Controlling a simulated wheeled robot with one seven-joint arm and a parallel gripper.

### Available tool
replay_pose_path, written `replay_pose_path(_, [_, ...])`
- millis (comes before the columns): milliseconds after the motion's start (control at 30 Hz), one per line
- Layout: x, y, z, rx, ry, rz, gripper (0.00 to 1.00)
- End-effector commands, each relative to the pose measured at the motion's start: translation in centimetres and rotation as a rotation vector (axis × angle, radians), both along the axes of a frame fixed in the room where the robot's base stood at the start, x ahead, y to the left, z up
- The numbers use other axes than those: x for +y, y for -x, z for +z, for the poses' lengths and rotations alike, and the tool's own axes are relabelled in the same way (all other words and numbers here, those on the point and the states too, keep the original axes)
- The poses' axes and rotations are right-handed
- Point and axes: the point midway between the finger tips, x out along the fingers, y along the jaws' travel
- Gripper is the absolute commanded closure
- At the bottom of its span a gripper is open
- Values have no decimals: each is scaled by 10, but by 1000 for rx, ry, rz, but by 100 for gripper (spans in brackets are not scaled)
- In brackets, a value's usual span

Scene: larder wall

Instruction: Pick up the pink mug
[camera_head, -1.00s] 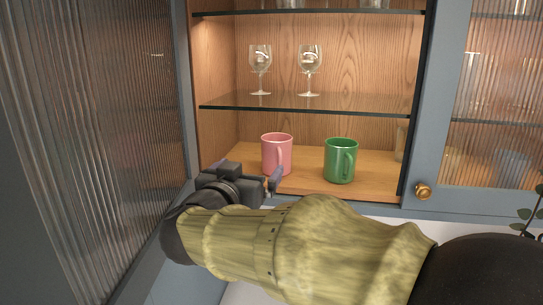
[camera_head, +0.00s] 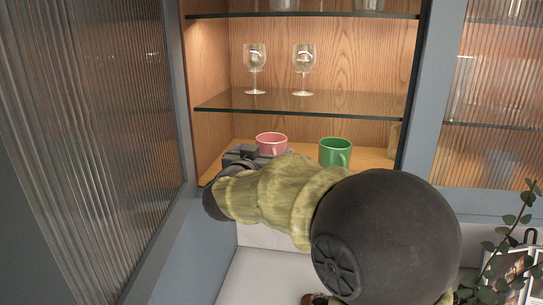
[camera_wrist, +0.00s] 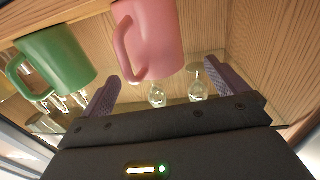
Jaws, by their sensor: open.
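The pink mug (camera_head: 271,141) stands on the wooden bottom shelf of the cupboard, its lower part hidden behind my arm in the head view. In the wrist view the pink mug (camera_wrist: 155,38) is ahead of the jaws, with its handle on the left side. My gripper (camera_wrist: 170,88) is open, its two purple-grey fingers apart, with the mug's handle and lower edge showing between and beyond them. In the head view my gripper (camera_head: 252,155) is just in front of the mug, its fingers mostly hidden. Whether a finger touches the mug I cannot tell.
A green mug (camera_head: 335,152) stands to the right of the pink one on the same shelf. Two wine glasses (camera_head: 255,66) stand on the glass shelf (camera_head: 300,103) above. An open ribbed-glass door (camera_head: 95,130) is close on the left. A plant (camera_head: 515,250) is at lower right.

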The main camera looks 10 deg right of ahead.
Motion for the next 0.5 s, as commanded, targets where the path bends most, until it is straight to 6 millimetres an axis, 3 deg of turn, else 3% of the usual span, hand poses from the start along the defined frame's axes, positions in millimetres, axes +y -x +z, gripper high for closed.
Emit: replay_pose_path(500, [-28,-44,2,1,0,-1,1])
